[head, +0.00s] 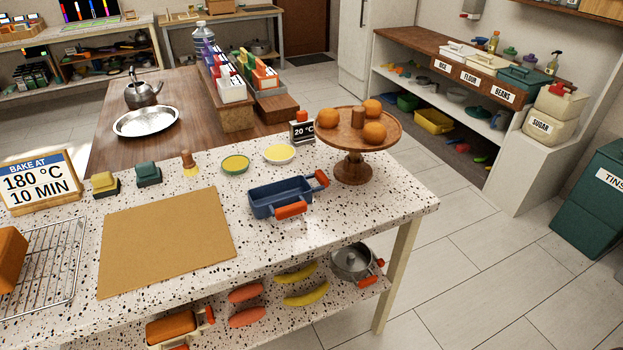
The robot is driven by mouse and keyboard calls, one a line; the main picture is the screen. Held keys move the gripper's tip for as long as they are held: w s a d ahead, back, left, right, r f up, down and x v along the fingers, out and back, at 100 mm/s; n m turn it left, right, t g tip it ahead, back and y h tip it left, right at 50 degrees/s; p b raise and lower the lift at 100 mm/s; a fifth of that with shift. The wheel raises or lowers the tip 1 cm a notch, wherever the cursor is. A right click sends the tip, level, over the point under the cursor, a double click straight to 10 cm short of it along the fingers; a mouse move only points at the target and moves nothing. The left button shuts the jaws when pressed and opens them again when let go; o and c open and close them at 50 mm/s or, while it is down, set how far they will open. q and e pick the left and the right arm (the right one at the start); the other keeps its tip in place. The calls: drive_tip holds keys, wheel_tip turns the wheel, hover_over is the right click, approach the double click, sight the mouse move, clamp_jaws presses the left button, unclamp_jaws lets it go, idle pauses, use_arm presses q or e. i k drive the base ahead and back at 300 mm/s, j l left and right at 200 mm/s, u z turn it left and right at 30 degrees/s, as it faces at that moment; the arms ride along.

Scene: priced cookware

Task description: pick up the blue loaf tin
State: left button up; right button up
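The blue loaf tin (275,198) stands upright on the speckled worktop, right of the middle of the picture's counter. It is rectangular and looks empty, with an orange grip on its near long side and another at its right end. It lies just right of the tan mat and left of the wooden cake stand. Neither of my grippers is in view, and nothing is touching the tin.
On the speckled worktop (220,277) are a tan mat (165,240), a wire rack (50,275), small dishes (279,153), and a wooden cake stand (353,167) with oranges close to the tin. Worktop in front of the tin is clear.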

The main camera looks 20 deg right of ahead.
sight(286, 199)
drive_tip(key=i+j+z, duration=0.2)
drive_tip(key=i+z, duration=0.2)
drive_tip(key=i+j+z, duration=0.45)
